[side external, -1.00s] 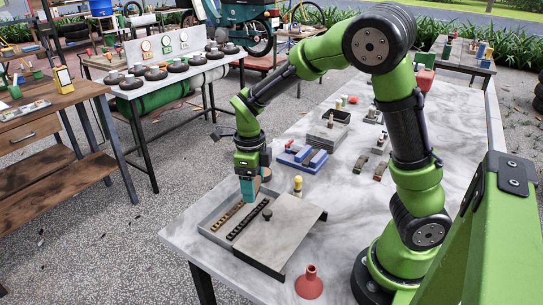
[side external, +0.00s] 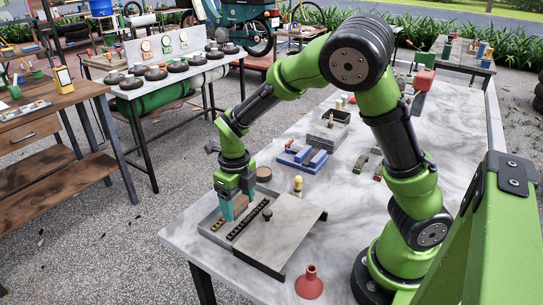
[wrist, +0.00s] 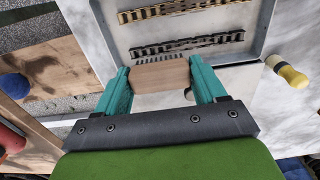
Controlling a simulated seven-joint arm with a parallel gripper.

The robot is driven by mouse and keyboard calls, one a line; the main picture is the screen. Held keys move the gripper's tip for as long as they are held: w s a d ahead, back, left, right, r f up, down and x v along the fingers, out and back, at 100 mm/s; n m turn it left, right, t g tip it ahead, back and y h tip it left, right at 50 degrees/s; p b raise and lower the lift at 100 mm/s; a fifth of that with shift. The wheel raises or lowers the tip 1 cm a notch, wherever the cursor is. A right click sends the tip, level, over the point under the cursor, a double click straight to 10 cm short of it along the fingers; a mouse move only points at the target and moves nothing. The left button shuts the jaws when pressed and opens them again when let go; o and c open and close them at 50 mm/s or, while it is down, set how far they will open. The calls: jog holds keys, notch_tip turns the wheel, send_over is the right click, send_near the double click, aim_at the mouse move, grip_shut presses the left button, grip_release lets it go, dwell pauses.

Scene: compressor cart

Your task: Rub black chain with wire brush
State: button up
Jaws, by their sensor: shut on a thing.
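My gripper (side external: 236,209) has teal fingers and is shut on the wire brush, low over the open part of a shallow grey tray. In the wrist view the brush (wrist: 160,76) is a wooden block between the fingertips (wrist: 161,80), with short dark bristles along its far edge. The black chain (side external: 250,220) lies straight in the tray (side external: 205,217); it also shows in the wrist view (wrist: 188,45), just beyond the bristles. A brownish chain (side external: 218,225) lies parallel to it, partly hidden by my gripper. I cannot tell whether the bristles touch a chain.
A red funnel-shaped piece (side external: 309,284) stands at the front. A blue tray (side external: 302,158) lies farther back.

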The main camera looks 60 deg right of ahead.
aim_at(239, 215)
notch_tip(239, 215, down, 3)
jog(key=shift+f, duration=0.15)
jog(key=shift+d+f, duration=0.55)
jog(key=shift+f, duration=0.1)
jog(key=shift+c, duration=0.4)
jog(key=shift+d, duration=3.4)
jog(key=shift+a, duration=3.85)
jog(key=shift+a+r, duration=0.15)
jog(key=shift+a, duration=0.05)
jog(key=shift+d+r, duration=0.1)
jog(key=shift+r, duration=3.95)
